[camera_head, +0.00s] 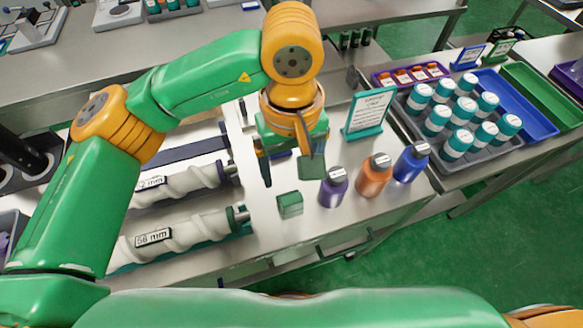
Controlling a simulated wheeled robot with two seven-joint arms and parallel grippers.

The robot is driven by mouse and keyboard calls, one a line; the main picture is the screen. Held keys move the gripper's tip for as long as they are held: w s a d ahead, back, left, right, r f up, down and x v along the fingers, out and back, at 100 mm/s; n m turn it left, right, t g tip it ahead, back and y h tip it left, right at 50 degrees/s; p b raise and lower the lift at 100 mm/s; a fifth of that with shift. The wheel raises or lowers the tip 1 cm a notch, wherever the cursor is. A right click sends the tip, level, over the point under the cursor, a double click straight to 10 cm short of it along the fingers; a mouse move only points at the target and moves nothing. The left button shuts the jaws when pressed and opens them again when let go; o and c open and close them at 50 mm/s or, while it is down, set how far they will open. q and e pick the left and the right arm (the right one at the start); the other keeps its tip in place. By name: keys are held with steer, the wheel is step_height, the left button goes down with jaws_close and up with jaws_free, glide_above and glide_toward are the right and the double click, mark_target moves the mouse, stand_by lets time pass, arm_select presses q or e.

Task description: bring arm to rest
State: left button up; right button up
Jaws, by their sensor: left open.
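My left arm comes in from the left, bends over the bench and points its left gripper (288,172) down. The gripper is open, its two fingers apart with nothing seen between them. It hangs above the bench (262,222), behind a small dark green block (290,204) in the picture. I cannot tell the exact height of the fingertips. My right gripper is not in view.
Two white spiral sleeves lie at left, the front one (190,225) labelled 56 mm. Purple (333,190), orange (374,178) and blue (411,163) bottles stand right of the gripper. A teal-framed sign (368,114) stands behind. A grey tray (455,168) holds several teal-and-white bottles.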

arm_select(q)
steer(key=shift+r, duration=0.3)
